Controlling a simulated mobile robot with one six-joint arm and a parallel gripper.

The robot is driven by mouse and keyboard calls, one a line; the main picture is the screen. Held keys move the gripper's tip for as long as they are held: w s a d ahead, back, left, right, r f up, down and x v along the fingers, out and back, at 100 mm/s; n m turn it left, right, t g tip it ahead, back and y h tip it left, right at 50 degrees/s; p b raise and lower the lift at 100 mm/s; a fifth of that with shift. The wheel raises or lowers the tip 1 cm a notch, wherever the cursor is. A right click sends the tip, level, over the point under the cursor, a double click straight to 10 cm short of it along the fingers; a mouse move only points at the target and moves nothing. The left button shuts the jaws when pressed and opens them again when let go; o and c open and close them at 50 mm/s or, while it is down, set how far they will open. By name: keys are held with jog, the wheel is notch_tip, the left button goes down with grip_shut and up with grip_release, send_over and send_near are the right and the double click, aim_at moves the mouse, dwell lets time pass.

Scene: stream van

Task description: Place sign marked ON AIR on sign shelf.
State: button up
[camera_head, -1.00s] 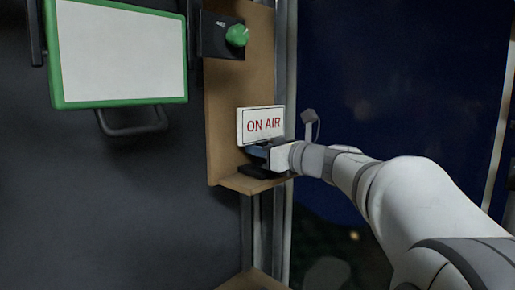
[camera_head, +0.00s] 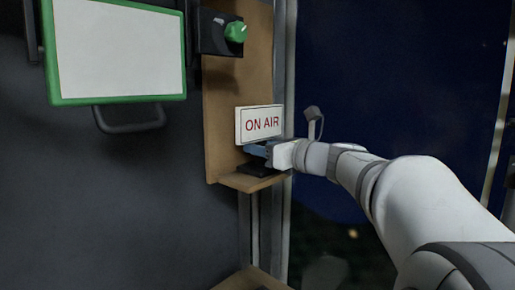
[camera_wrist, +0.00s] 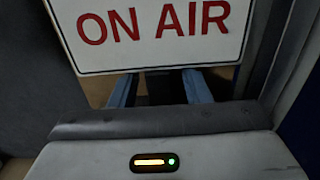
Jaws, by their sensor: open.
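The white sign (camera_head: 259,124) with red ON AIR lettering stands upright over the small wooden shelf (camera_head: 236,182), in front of its wooden back panel. It fills the top of the wrist view (camera_wrist: 150,30). A dark base (camera_head: 257,169) sits on the shelf below the sign. My gripper (camera_head: 258,151) is at the sign's lower edge, just above the dark base. In the wrist view its two blue fingers (camera_wrist: 156,88) are apart, with their tips hidden behind the sign. I cannot tell whether the fingers touch the sign.
A green-framed white panel (camera_head: 118,48) with a dark handle below hangs at upper left. A dark box with a green knob (camera_head: 236,32) is mounted above the sign. A metal post (camera_head: 284,65) stands just right of the shelf. Dark blue space lies further right.

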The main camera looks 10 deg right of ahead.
jog(key=b+v, duration=0.2)
jog(key=v, duration=0.9)
jog(key=s+a+f+n+g+h, duration=0.1)
jog(key=s+a+f+n+g, duration=0.25)
jog(key=f, duration=0.35)
jog(key=s+a+f+n+g+h, duration=0.1)
jog(key=s+a+f+n+g, duration=0.15)
jog(key=f+n, duration=0.35)
jog(key=s+a+f+n+g+h, duration=0.2)
jog(key=a+f+n, duration=0.15)
jog(key=f, duration=0.35)
jog(key=s+d+f+n+g+h, duration=0.3)
jog(key=s+f+n+h, duration=0.3)
jog(key=s+f+n, duration=0.5)
notch_tip(320, 180, down, 4)
jog(key=n, duration=0.4)
jog(key=shift+d+r+n+g+h, duration=0.2)
jog(key=shift+n+g+h, duration=0.1)
jog(key=shift+n, duration=0.1)
